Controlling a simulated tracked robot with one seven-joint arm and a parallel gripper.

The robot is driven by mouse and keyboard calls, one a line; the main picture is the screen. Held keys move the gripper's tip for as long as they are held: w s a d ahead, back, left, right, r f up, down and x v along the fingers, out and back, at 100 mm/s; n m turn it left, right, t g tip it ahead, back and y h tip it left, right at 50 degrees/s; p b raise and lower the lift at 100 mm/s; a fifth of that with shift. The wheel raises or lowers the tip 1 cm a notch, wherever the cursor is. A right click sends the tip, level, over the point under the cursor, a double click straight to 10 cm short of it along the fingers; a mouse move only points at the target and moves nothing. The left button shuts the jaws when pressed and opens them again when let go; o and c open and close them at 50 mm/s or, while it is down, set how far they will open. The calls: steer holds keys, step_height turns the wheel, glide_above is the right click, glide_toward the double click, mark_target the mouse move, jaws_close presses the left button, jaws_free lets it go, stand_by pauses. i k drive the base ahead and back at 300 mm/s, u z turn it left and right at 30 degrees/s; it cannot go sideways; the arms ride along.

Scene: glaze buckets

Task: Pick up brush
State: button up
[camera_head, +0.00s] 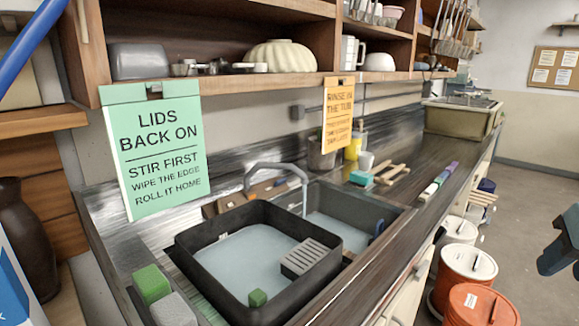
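I cannot make out a brush for certain. A long narrow item (438,180) with white, green and purple parts lies along the counter's front edge; I cannot tell whether it is a brush. Pale wooden pieces (392,174) lie farther back, beside a teal block (361,178). A dark shape at the right edge, which looks like my gripper (550,258), is cut off by the frame. It hangs over the floor, apart from the counter. Its fingers cannot be made out clearly.
A black tub (182,252) of water with a grey slotted block (303,257) sits at the sink. Lidded buckets (462,262) stand on the floor along the counter. A shelf (250,82) with hanging signs overhangs it. The floor at right is clear.

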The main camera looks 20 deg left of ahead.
mark_target(440, 180)
steer(key=k, duration=0.4)
steer(key=z, duration=0.7)
steer(key=i, duration=2.05)
steer(key=u, duration=0.2)
